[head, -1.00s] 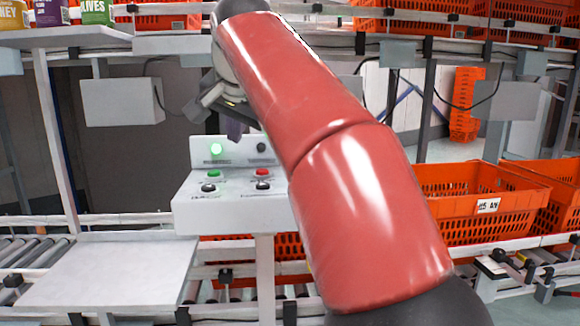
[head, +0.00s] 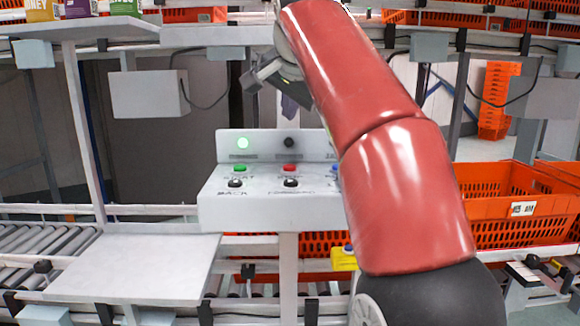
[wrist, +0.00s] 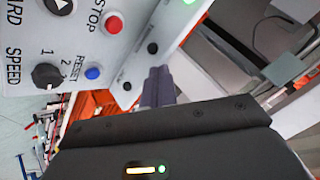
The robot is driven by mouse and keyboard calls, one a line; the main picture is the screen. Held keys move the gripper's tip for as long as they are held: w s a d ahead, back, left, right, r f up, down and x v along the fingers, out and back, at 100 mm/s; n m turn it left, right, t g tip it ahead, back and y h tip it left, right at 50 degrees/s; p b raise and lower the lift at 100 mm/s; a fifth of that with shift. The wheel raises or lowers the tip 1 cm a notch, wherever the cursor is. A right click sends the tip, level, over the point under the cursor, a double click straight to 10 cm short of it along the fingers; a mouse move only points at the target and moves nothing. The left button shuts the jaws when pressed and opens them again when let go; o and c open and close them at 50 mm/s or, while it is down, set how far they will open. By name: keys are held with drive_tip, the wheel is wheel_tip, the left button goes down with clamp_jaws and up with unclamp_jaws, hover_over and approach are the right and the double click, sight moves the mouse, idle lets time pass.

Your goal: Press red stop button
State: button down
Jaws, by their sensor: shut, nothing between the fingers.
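The red stop button (head: 290,168) sits on the sloped top of a white control box (head: 260,212), between a green button (head: 240,168) and a partly hidden blue one (head: 336,168). It also shows in the wrist view (wrist: 114,25) beside the printed word STOP. My gripper (head: 290,108) is above and behind the red button in the head view, its dark fingers pointing down. In the wrist view its fingers (wrist: 157,86) are together and empty, apart from the red button. My red arm covers the right end of the box.
A green lamp (head: 243,143) glows on the box's raised back panel. A white shelf (head: 130,268) is at front left. Orange totes (head: 485,205) stand at right, and roller conveyors run along the front.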

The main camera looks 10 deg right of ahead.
sight(290, 169)
drive_tip(key=shift+f+b, duration=2.1)
drive_tip(key=shift+f, duration=1.8)
drive_tip(key=shift+f, duration=0.4)
drive_tip(key=shift+f+b, duration=0.5)
drive_tip(key=shift+b, duration=0.1)
drive_tip(key=shift+r, duration=0.1)
drive_tip(key=shift+r+p, duration=0.8)
drive_tip(key=shift+p, duration=0.2)
